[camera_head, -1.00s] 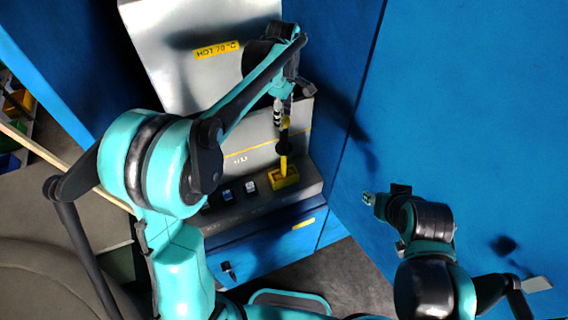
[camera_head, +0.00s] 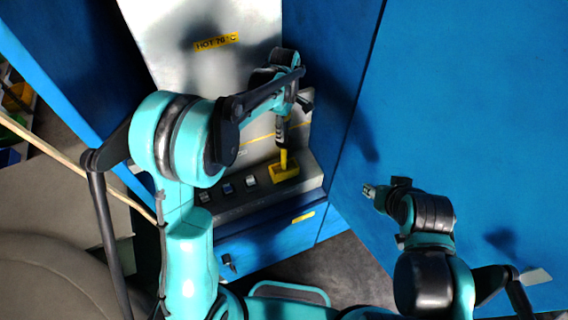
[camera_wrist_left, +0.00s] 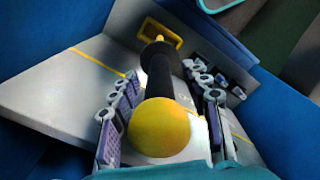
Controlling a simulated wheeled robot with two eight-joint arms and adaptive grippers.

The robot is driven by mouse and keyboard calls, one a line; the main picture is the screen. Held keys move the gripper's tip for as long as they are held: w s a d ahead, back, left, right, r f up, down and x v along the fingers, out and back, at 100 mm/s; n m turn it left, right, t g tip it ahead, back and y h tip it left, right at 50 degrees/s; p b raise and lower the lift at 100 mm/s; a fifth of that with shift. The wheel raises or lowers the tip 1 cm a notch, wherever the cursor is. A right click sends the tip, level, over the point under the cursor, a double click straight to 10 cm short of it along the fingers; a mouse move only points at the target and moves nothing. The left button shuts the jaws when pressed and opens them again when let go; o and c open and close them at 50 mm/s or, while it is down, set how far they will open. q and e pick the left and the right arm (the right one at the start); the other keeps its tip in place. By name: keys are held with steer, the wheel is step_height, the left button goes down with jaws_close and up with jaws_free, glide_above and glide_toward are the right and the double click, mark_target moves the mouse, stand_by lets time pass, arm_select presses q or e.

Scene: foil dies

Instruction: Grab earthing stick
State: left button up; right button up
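The earthing stick appears to be the yellow-and-black stick (camera_head: 283,160) standing in a yellow socket (camera_head: 290,171) on the grey ledge. In the left wrist view it has a yellow ball end (camera_wrist_left: 159,128) facing the camera and a black shaft (camera_wrist_left: 158,78) running down to the socket (camera_wrist_left: 160,33). My left gripper (camera_head: 282,125) is at the stick's upper part. Its two fingers (camera_wrist_left: 165,88) stand on either side of the shaft, with gaps visible, so it is open. My right gripper (camera_head: 375,192) is away at the right, beside the blue panel; its finger opening is too small to judge.
A grey sloped panel (camera_head: 160,35) with a yellow HOT label (camera_head: 216,41) rises behind the ledge. Small switches (camera_head: 227,188) sit left of the socket. A blue cabinet wall (camera_head: 450,90) stands at the right. A long tan pole (camera_head: 60,153) crosses at the left.

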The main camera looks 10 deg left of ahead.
arm_select(q)
jaws_close()
